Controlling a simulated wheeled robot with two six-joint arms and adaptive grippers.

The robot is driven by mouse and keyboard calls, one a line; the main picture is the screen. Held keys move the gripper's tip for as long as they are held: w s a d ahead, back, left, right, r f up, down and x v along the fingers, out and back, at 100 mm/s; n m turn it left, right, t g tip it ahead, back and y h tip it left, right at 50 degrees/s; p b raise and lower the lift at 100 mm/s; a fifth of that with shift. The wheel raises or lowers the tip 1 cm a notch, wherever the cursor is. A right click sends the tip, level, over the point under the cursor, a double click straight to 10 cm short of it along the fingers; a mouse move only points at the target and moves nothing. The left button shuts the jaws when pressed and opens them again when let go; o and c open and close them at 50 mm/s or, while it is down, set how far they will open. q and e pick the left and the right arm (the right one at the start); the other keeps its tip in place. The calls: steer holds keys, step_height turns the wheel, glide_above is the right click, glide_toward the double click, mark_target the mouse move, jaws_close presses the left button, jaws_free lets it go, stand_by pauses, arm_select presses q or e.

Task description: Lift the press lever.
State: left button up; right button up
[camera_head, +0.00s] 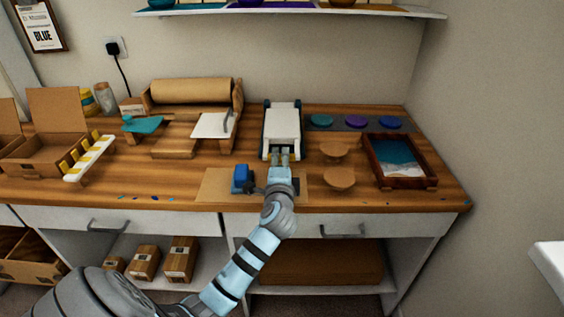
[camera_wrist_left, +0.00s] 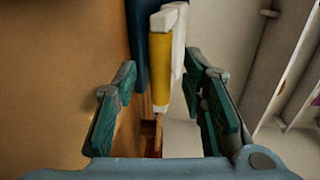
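The press (camera_head: 282,122), with a white top and a dark frame, stands at the back middle of the bench. In the left wrist view, its lever shows as a yellow grip (camera_wrist_left: 160,72) on a white arm, beside a dark blue body (camera_wrist_left: 141,40). My left gripper (camera_head: 281,158) is at the front end of the press and hides the grip in the head view. In the wrist view the left gripper (camera_wrist_left: 162,105) is open, with the grip between its fingers and a gap on both sides. My right gripper is not in view.
A blue object (camera_head: 241,178) sits on a brown board (camera_head: 212,186) left of my wrist. Round wooden discs (camera_head: 339,178) and a framed tray (camera_head: 404,184) with blue and white contents are at the right. A cutting stand with a paper roll (camera_head: 192,93) is at the left.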

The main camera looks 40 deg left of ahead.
arm_select(q)
steer(key=x, duration=0.2)
steer(key=shift+w+f, duration=0.1)
steer(key=shift+w, duration=0.25)
steer(key=shift+a, duration=0.15)
steer(key=shift+c, duration=0.4)
